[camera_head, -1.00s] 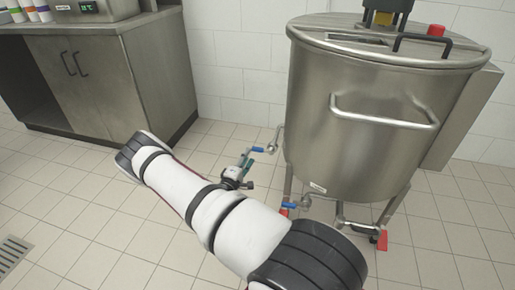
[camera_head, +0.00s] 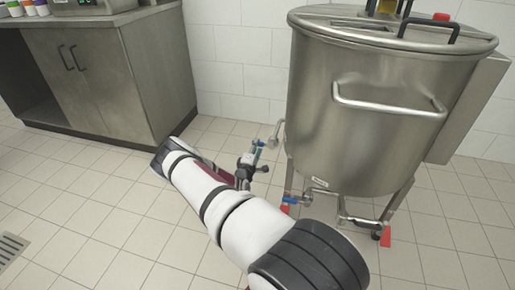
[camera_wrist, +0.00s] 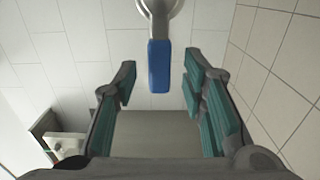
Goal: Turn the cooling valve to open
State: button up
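A valve with a blue lever handle (camera_wrist: 159,66) shows in the wrist view, joined to a metal fitting (camera_wrist: 160,8) at the top edge. My gripper (camera_wrist: 159,88) is open, with one teal-padded finger on each side of the handle and a gap on both sides. In the head view my gripper (camera_head: 253,158) is at the upper valve on the left side of the steel tank (camera_head: 350,110), and it partly hides that handle. A second blue valve handle (camera_head: 290,200) is lower, by the tank's leg. I see no label telling which valve is for cooling.
A steel cabinet (camera_head: 90,80) stands at the left by the tiled wall. A drain grate (camera_head: 10,250) lies at the far left. The tiled floor between is clear.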

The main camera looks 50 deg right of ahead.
jog(key=shift+b+x, duration=0.45)
jog(key=shift+x, duration=1)
grip_shut()
